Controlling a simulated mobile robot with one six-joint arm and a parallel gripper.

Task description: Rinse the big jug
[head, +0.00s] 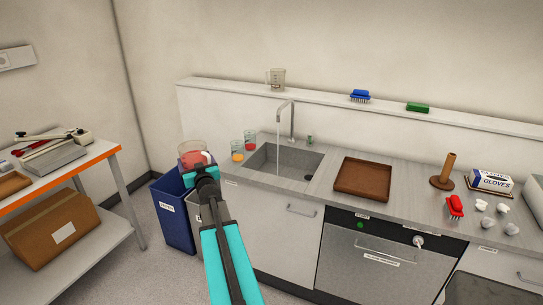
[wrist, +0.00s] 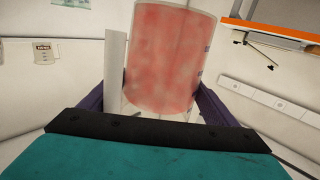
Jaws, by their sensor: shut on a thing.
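My gripper (head: 200,168) is shut on a big clear jug (head: 191,147) with a red, cloudy film or content. It holds the jug above the bins at the left end of the counter, left of the sink. In the wrist view the jug (wrist: 172,55) sits between the two dark fingers, its wall blotched red. The steel sink (head: 285,168) is set in the counter, and a thin stream seems to fall from its tap (head: 291,118). The jug's lower part is partly hidden by my gripper in the head view.
Beakers with orange (head: 237,151) and red (head: 250,140) contents stand left of the sink. A brown tray (head: 363,178) lies right of it. A blue bin (head: 172,212) stands on the floor below.

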